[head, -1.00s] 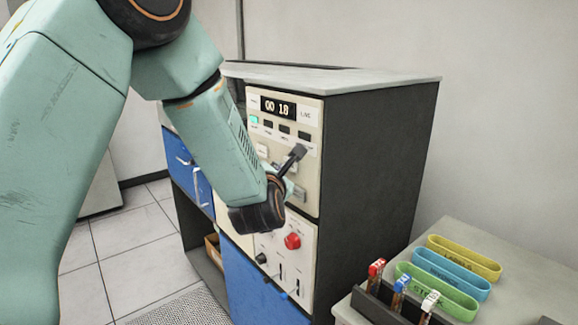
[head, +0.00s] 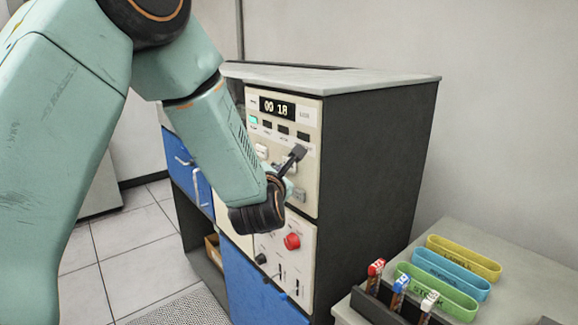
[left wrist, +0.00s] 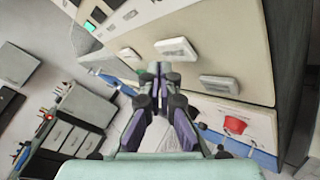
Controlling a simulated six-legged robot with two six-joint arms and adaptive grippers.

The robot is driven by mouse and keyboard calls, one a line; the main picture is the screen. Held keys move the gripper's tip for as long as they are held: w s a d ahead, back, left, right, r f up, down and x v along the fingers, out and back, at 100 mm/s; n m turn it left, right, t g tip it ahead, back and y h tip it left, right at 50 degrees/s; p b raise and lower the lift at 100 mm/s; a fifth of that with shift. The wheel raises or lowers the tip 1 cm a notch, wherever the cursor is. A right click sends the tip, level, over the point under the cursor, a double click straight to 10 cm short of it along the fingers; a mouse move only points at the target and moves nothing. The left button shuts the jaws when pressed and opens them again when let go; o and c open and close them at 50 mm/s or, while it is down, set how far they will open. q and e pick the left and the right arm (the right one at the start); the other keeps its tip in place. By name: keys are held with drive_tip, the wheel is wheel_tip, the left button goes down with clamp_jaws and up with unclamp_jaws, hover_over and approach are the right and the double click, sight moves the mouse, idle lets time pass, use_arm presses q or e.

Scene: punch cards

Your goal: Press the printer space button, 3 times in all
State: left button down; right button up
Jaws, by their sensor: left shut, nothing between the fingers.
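The cream control panel (head: 311,170) on the dark cabinet has a display (head: 277,107) that seems to read 00 18, a lit green button and several dark buttons. Below them are pale push buttons, one at the left (head: 262,151) and one lower right (head: 299,194). They also show in the left wrist view, one upper (left wrist: 177,48) and one lower right (left wrist: 220,84). The labels are too small to read, so I cannot tell which is printer space. My left gripper (head: 298,153) is shut and empty, its tips (left wrist: 158,68) close to the panel among these buttons; contact is unclear.
A red knob (head: 292,241) and small switches sit on the lower panel. Blue drawers lie below and left.

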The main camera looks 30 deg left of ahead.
use_arm(q)
drive_tip(key=shift+w, duration=0.2)
drive_tip(key=shift+w+d+b, duration=0.2)
drive_tip(key=shift+w+b, duration=0.3)
drive_tip(key=shift+w, duration=0.1)
idle(1.0)
drive_tip(key=shift+s, duration=0.15)
drive_tip(key=shift+s+a, duration=0.3)
drive_tip(key=shift+s, duration=0.4)
drive_tip(key=shift+s+a+b, duration=0.15)
drive_tip(key=shift+s+a, duration=0.15)
drive_tip(key=shift+s, duration=0.45)
drive_tip(key=shift+s+a+b, duration=0.1)
drive_tip(key=shift+s+a, duration=0.2)
drive_tip(key=shift+s, duration=0.5)
drive_tip(key=shift+s+a+b, duration=0.15)
drive_tip(key=shift+s+a, duration=0.15)
drive_tip(key=shift+s, duration=0.45)
